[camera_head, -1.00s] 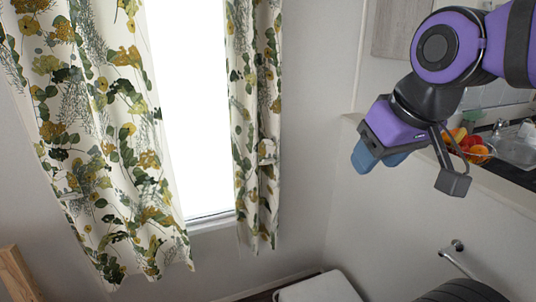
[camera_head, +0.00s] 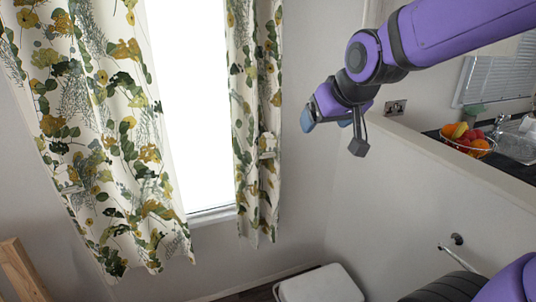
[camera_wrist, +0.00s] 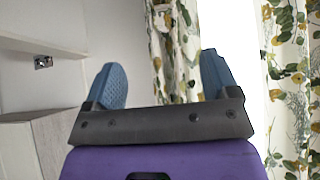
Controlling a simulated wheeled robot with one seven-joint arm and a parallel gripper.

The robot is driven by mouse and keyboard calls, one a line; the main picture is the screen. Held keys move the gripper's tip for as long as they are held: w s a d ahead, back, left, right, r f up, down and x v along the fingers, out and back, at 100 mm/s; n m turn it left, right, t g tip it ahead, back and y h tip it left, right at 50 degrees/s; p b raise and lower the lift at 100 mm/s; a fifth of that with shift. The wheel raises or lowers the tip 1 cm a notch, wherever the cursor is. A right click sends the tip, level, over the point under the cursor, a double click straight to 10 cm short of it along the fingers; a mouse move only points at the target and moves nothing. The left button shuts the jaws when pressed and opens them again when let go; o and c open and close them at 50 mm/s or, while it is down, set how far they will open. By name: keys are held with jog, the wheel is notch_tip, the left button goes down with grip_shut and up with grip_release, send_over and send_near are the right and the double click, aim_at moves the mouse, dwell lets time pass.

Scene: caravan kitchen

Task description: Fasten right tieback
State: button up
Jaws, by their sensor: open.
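The right curtain (camera_head: 256,100) hangs beside the bright window, white with green and yellow leaves. A small pale tieback (camera_head: 267,146) shows at its right edge, about mid-height; whether it is fastened I cannot tell. My gripper (camera_head: 325,123) is to the right of this curtain in the head view, apart from it and a little higher than the tieback. In the wrist view the two blue fingers of my gripper (camera_wrist: 163,82) are wide apart and empty. The right curtain (camera_wrist: 175,50) shows between them, beyond the fingertips. The tieback is not clear in the wrist view.
A white-lidded bin (camera_head: 320,285) stands below on the floor. A fruit basket (camera_head: 468,142) and sink (camera_head: 518,145) are on the counter at right. A wall socket (camera_head: 396,107) is behind my arm.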

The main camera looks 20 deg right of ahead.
aim_at(270, 156)
jog(key=w+d+f+t, duration=0.15)
jog(key=w+f, duration=0.25)
jog(key=w, duration=0.4)
jog(key=w+a+f+t, duration=0.1)
jog(key=w+f+t, duration=0.1)
jog(key=w+f, duration=0.35)
jog(key=w+d+f+t, duration=0.1)
jog(key=w+f+t, duration=0.1)
jog(key=w, duration=0.8)
jog(key=w+f+t, duration=0.2)
jog(key=w+f, duration=0.1)
jog(key=f, duration=0.5)
jog(key=w+f+t, duration=0.3)
jog(key=f, duration=0.5)
jog(key=shift+g, duration=0.25)
jog(key=w, duration=0.7)
jog(key=w+d, duration=0.1)
jog(key=w, duration=0.2)
jog(key=shift+w+f, duration=0.25)
jog(key=shift+w, duration=0.1)
jog(key=c, duration=1.2)
jog(key=shift+a, duration=0.1)
